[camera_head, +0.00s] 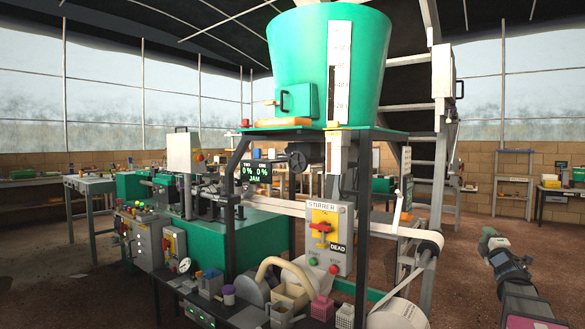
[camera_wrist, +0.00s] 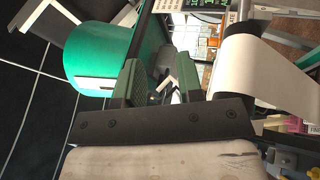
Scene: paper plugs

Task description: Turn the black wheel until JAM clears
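The black wheel (camera_head: 297,160) is a small dark handwheel under the green hopper, on the front of the machine. Left of it, a dark display (camera_head: 256,172) reads 0 %, 0 % and JAM in green. My gripper (camera_head: 490,237) is at the right of the head view, well right of the wheel and apart from the machine. In the wrist view my gripper (camera_wrist: 159,68) shows two green fingers with a gap between them and nothing held. I cannot make out the wheel in the wrist view.
The green hopper (camera_head: 328,60) stands on a dark frame. A paper strip runs to a white roller (camera_head: 414,240) on the right. Small bins (camera_head: 290,290) crowd the front shelf. Floor shows between machine and arm.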

